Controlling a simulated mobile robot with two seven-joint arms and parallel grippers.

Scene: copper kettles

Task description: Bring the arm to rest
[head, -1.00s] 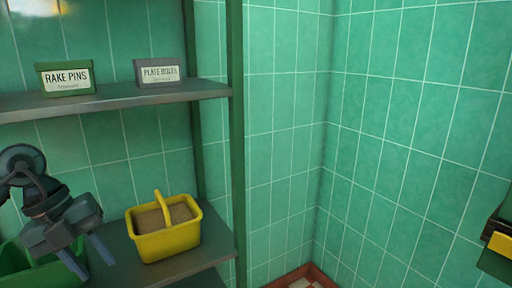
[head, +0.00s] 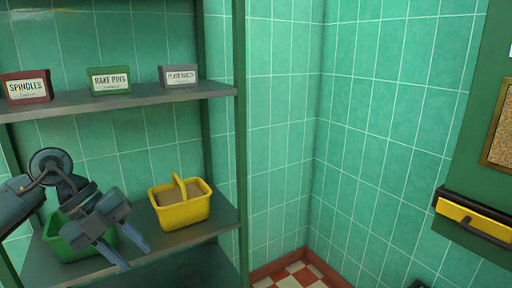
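My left gripper (head: 134,256) is at the lower left, in front of the lower shelf. Its two blue-grey fingers point down and to the right, spread apart with nothing between them. My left arm (head: 20,203) comes in from the left edge and is bent at a round joint. A green basket (head: 70,238) on the lower shelf is partly hidden behind the gripper. A yellow basket (head: 182,213) with brown contents and an upright handle stands to the right of the fingers, apart from them in the picture. My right gripper does not show.
The lower shelf (head: 190,235) has bare room around the yellow basket. The upper shelf (head: 140,98) holds spindles (head: 25,87), rake pins (head: 110,80) and plate bolts (head: 180,76) boxes. A yellow-fronted ledge (head: 475,218) and corkboard (head: 502,135) are at right. Checkered floor shows below.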

